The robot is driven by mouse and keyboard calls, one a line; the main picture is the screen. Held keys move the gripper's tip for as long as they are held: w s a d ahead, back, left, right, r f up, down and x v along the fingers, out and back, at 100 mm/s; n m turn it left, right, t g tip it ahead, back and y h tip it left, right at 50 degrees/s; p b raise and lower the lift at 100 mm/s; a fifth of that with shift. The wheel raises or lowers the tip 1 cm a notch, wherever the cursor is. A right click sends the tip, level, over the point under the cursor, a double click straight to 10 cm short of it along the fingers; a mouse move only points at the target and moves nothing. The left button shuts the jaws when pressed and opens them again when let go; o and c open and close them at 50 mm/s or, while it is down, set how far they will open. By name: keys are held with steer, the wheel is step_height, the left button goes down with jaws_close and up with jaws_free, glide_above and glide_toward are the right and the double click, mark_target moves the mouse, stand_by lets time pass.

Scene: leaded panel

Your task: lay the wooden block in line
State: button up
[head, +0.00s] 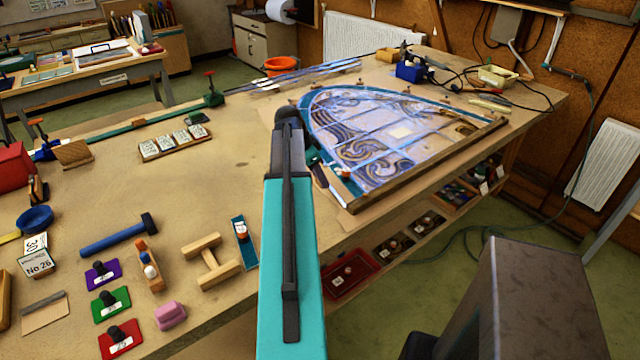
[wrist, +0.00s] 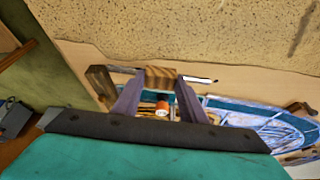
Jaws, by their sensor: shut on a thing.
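In the wrist view my gripper (wrist: 160,95) is shut on a small wooden block (wrist: 161,74) with striped grain, one finger on each side. The block is above or at the edge of the bench; I cannot tell whether it touches. The leaded panel (wrist: 262,122) lies to the right of the fingers there. In the head view the panel (head: 385,135) is an arched piece with a teal border and swirling blue and brown glass.
A wooden batten (head: 425,165) runs along the panel's near edge. In the wrist view another wooden strip (wrist: 101,82) stands left of the block. Handled tools, a mallet (head: 120,235) and labelled coloured plates (head: 110,303) lie at the near left. The bench's middle left is mostly clear.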

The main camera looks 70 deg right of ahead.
mark_target(319, 185)
steer(key=shift+f, duration=0.1)
steer(key=shift+f+p, duration=0.85)
steer(key=shift+f, duration=0.8)
steer(key=shift+f, duration=0.15)
steer(key=o, duration=1.1)
steer(key=shift+r, duration=0.3)
steer(key=b+v, duration=0.3)
steer(key=v, duration=0.8)
steer(key=shift+r, duration=0.35)
steer(key=shift+w, duration=0.1)
